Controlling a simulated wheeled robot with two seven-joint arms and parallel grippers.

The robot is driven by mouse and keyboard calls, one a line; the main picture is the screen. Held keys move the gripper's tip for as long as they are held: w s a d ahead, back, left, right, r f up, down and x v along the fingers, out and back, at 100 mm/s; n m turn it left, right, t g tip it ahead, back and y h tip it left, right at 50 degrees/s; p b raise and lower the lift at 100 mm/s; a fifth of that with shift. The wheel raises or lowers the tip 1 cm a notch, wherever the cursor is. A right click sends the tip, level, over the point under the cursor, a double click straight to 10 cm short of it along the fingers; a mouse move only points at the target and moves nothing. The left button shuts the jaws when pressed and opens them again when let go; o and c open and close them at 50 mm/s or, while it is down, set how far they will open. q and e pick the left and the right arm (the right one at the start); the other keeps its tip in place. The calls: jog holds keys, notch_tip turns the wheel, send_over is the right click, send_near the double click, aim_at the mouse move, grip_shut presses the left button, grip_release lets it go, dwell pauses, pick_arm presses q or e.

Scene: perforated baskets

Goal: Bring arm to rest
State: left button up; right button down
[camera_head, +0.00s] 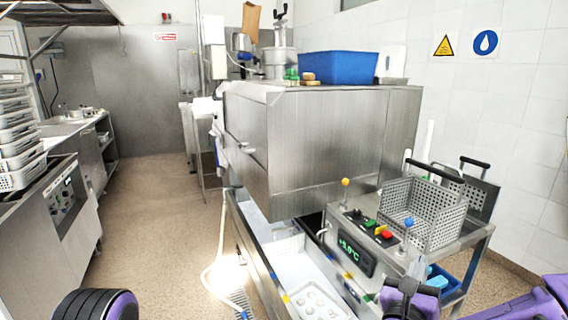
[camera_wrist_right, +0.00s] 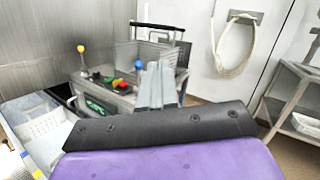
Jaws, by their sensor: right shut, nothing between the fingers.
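My right gripper (camera_head: 416,268) is in the lower right of the head view, in front of the control box (camera_head: 365,245). Its grey fingers (camera_wrist_right: 154,88) are shut and empty in the right wrist view. A perforated metal basket (camera_head: 425,212) with a black handle stands on the steel side table, beyond the gripper and apart from it. It also shows in the wrist view (camera_wrist_right: 146,53). A second perforated basket (camera_head: 480,194) is behind it, partly hidden. A rounded black and purple part of my left arm shows at the lower left; my left gripper is out of view.
The control box has a display, buttons and yellow and blue knobs. A sink basin (camera_head: 262,262) with white trays lies left of it. A large steel machine (camera_head: 320,135) carries a blue bin (camera_head: 339,68). Stacked white racks (camera_head: 18,140) stand left. The aisle floor (camera_head: 150,200) is clear.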

jog(key=s+a+f+n+g+y, duration=0.1)
jog(key=a+f+n+y, duration=0.15)
jog(key=f+n, duration=0.5)
jog(key=s+a+f+n+g+y+b, duration=0.1)
jog(key=f+n+y, duration=0.3)
jog(key=f+n, duration=0.35)
jog(key=s+a+f+n+g+y, duration=0.1)
jog(key=a+f+n+y, duration=0.15)
jog(key=f+n, duration=0.5)
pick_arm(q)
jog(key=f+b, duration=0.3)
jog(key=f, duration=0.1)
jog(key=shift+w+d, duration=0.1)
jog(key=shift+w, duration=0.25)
pick_arm(e)
jog(key=s+d+f+n+g, duration=0.3)
jog(key=s+f, duration=0.4)
jog(key=s, duration=0.1)
jog(key=s+d+f+n+g, duration=0.3)
jog(key=s+f+n+g, duration=0.1)
jog(key=s+f, duration=0.4)
jog(key=s+d+f+n+g, duration=0.3)
jog(key=s+f, duration=0.4)
jog(key=s, duration=0.3)
jog(key=shift+s+d+f+h, duration=0.15)
jog(key=shift+d+f+h, duration=0.1)
jog(key=shift+h, duration=0.15)
jog(key=shift+n, duration=0.25)
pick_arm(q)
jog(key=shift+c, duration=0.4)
